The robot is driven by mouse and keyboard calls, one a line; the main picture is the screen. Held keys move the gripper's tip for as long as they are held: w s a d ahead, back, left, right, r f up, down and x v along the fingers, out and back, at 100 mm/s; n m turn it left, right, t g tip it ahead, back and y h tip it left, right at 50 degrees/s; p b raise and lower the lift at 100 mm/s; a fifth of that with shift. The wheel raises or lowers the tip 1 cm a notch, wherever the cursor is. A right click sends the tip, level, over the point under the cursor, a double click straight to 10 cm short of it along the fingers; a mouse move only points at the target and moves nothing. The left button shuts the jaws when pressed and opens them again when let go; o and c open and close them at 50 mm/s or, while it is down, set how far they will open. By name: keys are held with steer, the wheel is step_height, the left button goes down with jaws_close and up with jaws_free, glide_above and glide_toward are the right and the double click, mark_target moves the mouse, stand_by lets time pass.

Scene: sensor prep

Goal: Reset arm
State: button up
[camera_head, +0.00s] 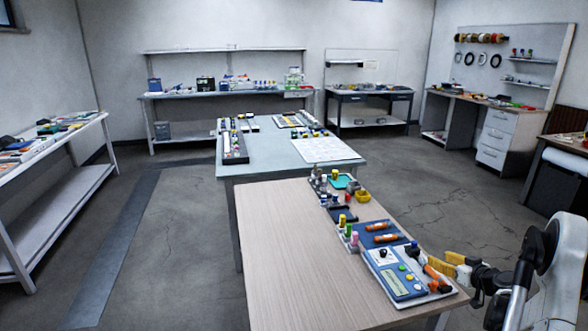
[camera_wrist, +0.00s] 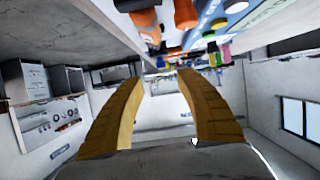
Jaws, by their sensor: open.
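My gripper (camera_head: 454,266) is at the lower right in the head view, beside the right edge of the near wooden table (camera_head: 290,230). Its two yellow fingers are spread apart in the wrist view (camera_wrist: 160,85), with nothing between them. The wrist view is upside down against the room. My white and black arm reaches in from the right edge of the head view. A blue and white meter (camera_head: 399,279) and an orange-handled tool (camera_head: 437,277) lie on the table close to the left of the fingers.
A blue tray (camera_head: 376,236) with orange items, small coloured bottles (camera_head: 350,232) and a yellow cup (camera_head: 362,196) line the table's right side. The table's left part is bare. A grey-blue table (camera_head: 270,168) stands behind it. Open floor (camera_head: 160,230) lies to the left.

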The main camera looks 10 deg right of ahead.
steer(key=s+a+r+g, duration=0.1)
steer(key=s+a+r, duration=0.1)
steer(key=a+r, duration=0.55)
steer(key=s+a+r+g+y, duration=0.15)
steer(key=a+r, duration=0.25)
steer(key=a, duration=0.6)
steer(key=s+a+r+g, duration=0.2)
steer(key=a+r, duration=0.3)
steer(key=a, duration=0.4)
steer(key=s+a, duration=0.4)
steer(key=s, duration=0.4)
steer(key=s+a+g+h, duration=0.1)
steer(key=s+a, duration=0.4)
steer(key=s, duration=0.3)
steer(key=s+a+m+h, duration=0.1)
steer(key=s+a, duration=0.4)
steer(key=s, duration=0.3)
steer(key=shift+s+r+g, duration=0.35)
steer(key=shift+s+r, duration=0.05)
steer(key=shift+r, duration=0.05)
steer(key=shift+a+h, duration=0.1)
steer(key=shift+h, duration=0.15)
